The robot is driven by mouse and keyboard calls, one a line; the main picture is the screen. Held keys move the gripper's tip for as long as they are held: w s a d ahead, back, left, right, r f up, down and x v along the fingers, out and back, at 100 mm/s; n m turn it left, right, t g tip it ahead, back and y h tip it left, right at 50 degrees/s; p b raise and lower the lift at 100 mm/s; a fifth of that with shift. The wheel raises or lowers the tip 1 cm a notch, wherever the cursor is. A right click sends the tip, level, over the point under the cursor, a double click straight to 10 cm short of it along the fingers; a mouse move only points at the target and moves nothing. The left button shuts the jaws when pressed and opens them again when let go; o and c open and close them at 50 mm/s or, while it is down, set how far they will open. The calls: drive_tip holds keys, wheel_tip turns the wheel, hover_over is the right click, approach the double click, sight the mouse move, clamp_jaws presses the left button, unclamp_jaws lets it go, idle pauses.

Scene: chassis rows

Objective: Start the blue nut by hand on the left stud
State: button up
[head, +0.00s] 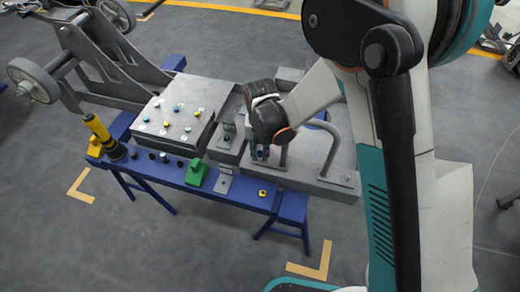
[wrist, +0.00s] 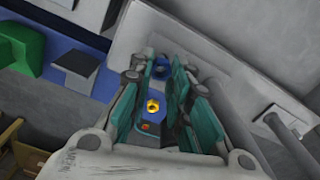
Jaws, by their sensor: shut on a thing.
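My gripper (head: 260,154) is over the grey chassis plate, just behind the blue bench rail. In the wrist view its teal-padded fingers (wrist: 161,72) are closed on the small blue nut (wrist: 160,67), held near the fingertips. In the head view the nut is too small and too covered by the fingers to make out clearly. The left stud cannot be told apart in either view; the fingers and wrist cover that area. Whether the nut touches a stud cannot be seen.
The blue bench (head: 160,172) carries a green block (head: 196,173), a grey block (head: 223,184) and a yellow nut (head: 263,193). A grey box (head: 180,112) with several coloured nuts is to the left. A bent grey handle (head: 331,140) rises close right of my gripper.

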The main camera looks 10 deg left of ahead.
drive_tip(key=shift+f+b, duration=0.55)
drive_tip(key=shift+f, duration=0.15)
idle(0.4)
drive_tip(key=m, duration=0.4)
drive_tip(key=shift+a+m, duration=0.1)
drive_tip(key=shift+m, duration=0.6)
drive_tip(key=shift+m, duration=2.5)
